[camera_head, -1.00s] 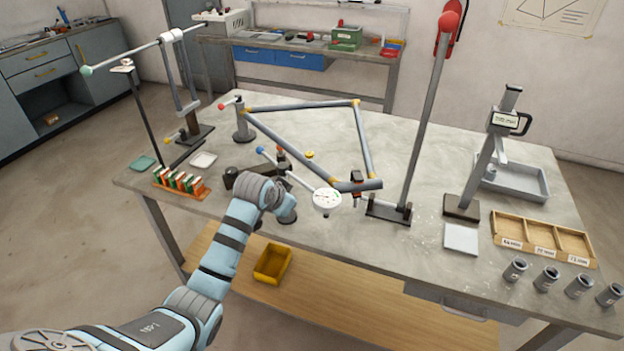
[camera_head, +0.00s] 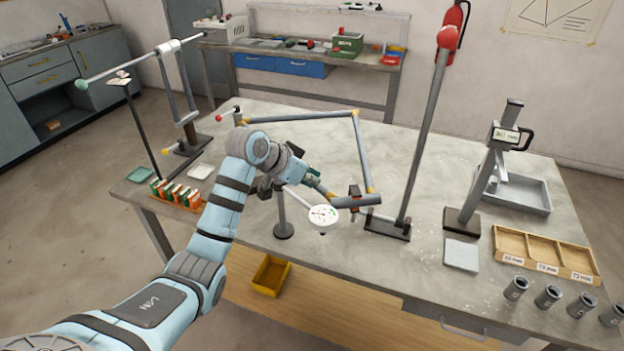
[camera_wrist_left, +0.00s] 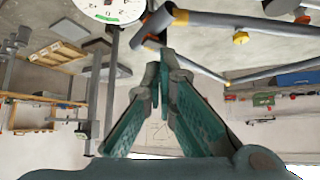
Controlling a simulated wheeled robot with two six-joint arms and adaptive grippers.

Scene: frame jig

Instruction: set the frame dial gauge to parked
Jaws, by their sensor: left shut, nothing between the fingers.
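The dial gauge (camera_head: 323,217) has a round white face and sits on an arm from a dark post near the table's front edge. Its face also shows at the top of the left wrist view (camera_wrist_left: 112,8), with a green arc on it. My left gripper (camera_head: 318,180) is just behind and above the gauge, beside the bicycle frame (camera_head: 352,201). In the left wrist view its green fingers (camera_wrist_left: 162,75) meet at the tips with nothing between them. The gauge arm's far end is hidden behind my wrist. My right gripper is out of view.
A tall post (camera_head: 424,140) with a red top stands right of the frame. A stand (camera_head: 475,180), a wooden tray (camera_head: 545,252) and several grey cylinders (camera_head: 547,296) are at the right. A rack of coloured blocks (camera_head: 176,194) sits at the left edge.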

